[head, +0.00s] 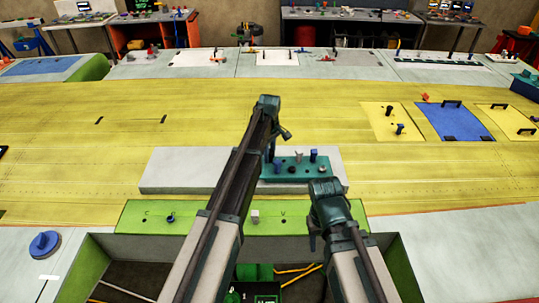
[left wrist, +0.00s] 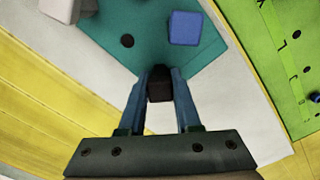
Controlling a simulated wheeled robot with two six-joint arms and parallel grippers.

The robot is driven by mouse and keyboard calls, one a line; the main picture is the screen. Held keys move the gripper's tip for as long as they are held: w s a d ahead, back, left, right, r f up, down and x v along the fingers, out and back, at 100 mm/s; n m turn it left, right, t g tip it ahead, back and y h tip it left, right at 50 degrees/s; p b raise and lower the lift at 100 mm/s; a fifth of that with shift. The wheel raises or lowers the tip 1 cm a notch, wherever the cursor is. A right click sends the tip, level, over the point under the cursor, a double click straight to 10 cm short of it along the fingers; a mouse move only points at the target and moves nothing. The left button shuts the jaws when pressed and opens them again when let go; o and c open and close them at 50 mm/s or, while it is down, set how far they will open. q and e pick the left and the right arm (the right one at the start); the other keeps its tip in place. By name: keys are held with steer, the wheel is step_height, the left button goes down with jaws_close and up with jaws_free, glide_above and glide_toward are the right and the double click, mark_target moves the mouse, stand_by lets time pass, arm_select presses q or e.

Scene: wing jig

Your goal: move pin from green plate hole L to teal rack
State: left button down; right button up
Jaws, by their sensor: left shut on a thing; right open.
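The teal rack (head: 300,176) lies on a pale grey slab beyond the green plate. My left gripper (left wrist: 160,85) is shut on a dark pin (left wrist: 160,90) at the rack's near corner in the left wrist view. Whether the pin touches the rack is unclear. The green plate (head: 215,228) shows letters C and V; an L shows on it in the left wrist view (left wrist: 275,50). My right gripper (head: 314,238) is open, low beside the plate, fingers mostly hidden.
The pale grey slab (head: 175,170) is clear left of my left arm. A blue pin (head: 170,218) and a whitish block (head: 255,215) stand on the green plate. The yellow wing skin (head: 80,150) is mostly bare. A blue panel (head: 452,120) lies far right.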

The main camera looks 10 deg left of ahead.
arm_select(q)
steer(key=c, duration=0.5)
jaws_free()
step_height(320, 180, up, 8)
steer(key=p, duration=0.7)
steer(key=shift+f+p, duration=0.2)
steer(key=shift+p, duration=0.1)
